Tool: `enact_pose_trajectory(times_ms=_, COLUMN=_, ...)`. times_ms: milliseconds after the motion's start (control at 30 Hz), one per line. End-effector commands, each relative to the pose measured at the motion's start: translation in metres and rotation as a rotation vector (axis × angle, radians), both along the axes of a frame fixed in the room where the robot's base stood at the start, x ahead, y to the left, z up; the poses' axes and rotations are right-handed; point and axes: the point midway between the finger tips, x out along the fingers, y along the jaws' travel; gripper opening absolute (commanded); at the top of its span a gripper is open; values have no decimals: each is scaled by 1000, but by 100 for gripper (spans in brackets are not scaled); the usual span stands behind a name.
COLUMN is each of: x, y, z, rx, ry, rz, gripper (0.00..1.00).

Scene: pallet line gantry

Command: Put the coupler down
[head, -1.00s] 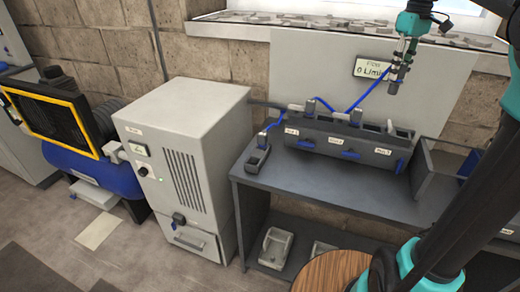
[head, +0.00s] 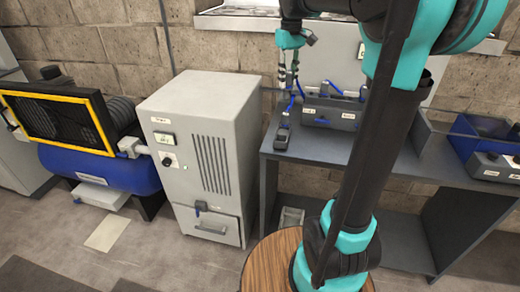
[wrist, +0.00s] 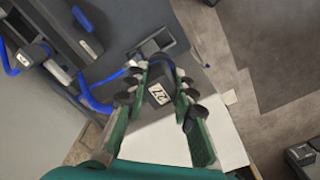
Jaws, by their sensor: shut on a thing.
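My gripper (head: 289,80) is above the left end of the grey bench (head: 385,170), pointing down. In the wrist view, my gripper (wrist: 160,76) is shut on the coupler (wrist: 158,95), a small dark block with a white label. A blue hose (wrist: 95,104) runs from the left toward it, partly hidden by the finger. A small dark holder (head: 282,136) stands on the bench's left corner below my gripper. In the wrist view, the holder (wrist: 158,42) lies just beyond the fingertips, and the coupler looks apart from it.
The dark manifold (head: 330,114) stands on the bench right of the holder, partly hidden by my arm. A grey cabinet (head: 200,150) stands close to the left. A round wooden top (head: 270,262) is in front.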

Motion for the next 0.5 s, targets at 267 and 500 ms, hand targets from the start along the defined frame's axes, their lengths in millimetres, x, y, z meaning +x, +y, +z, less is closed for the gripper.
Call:
enact_pose_trajectory(times_ms=267, x=0, y=0, z=-40, rx=0, ry=0, rz=-6, gripper=0)
enact_pose_trajectory(times_ms=500, x=0, y=0, z=-99, rx=0, ry=0, rz=-5, gripper=0)
